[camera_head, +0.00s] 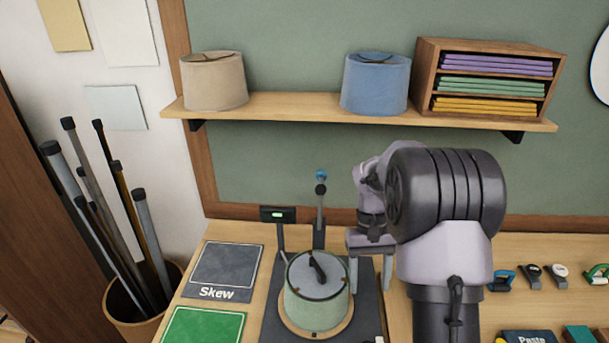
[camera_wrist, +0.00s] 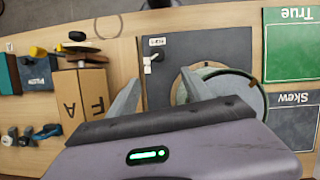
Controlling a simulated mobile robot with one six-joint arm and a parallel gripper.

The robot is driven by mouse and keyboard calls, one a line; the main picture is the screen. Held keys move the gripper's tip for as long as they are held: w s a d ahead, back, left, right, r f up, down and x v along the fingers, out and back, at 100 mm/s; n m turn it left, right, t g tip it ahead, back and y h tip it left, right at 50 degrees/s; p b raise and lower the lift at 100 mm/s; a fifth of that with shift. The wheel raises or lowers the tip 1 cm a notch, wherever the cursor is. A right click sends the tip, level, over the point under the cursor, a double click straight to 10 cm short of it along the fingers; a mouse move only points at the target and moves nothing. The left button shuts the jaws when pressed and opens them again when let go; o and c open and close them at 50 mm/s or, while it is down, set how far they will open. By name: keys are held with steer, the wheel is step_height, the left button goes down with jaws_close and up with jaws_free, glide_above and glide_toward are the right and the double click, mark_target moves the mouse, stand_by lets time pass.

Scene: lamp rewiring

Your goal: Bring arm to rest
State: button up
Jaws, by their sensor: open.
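My gripper (camera_head: 370,258) hangs from the raised arm over the workbench, just right of a round green drum-shaped lamp piece (camera_head: 317,302) with a grey top and a black bar. My gripper also shows in the wrist view (camera_wrist: 160,82), with its two fingers apart and nothing between them. The lamp piece stands on a round wooden base on a dark plate (camera_head: 275,318). In the wrist view the gripper body and one finger hide part of the round piece. My arm hides part of the bench in the head view.
The grey Skew mat (camera_head: 225,268) and green True mat (camera_head: 205,325) lie left of the dark plate. A cardboard box (camera_wrist: 70,100) stands beside the plate. A shelf (camera_head: 290,108) holds a beige shade (camera_head: 213,82) and a blue shade (camera_head: 375,85). Small tools lie at right.

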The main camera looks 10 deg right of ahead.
steer(key=s+a+r+m+t+b, duration=0.1)
steer(key=s+a+r+t+b, duration=0.1)
steer(key=s+a+t+b, duration=0.3)
steer(key=s+a+r+m+t+b, duration=0.1)
steer(key=s+a+r+t+b, duration=0.15)
steer(key=s+a+b, duration=0.4)
steer(key=s+a+f+t+y+b, duration=0.1)
steer(key=s+a+f+t+b, duration=0.1)
steer(key=s, duration=0.5)
steer(key=shift+s+a+f+m+b, duration=0.35)
steer(key=shift+a+f+b, duration=0.25)
steer(key=shift+a+b, duration=0.2)
steer(key=shift+t, duration=0.25)
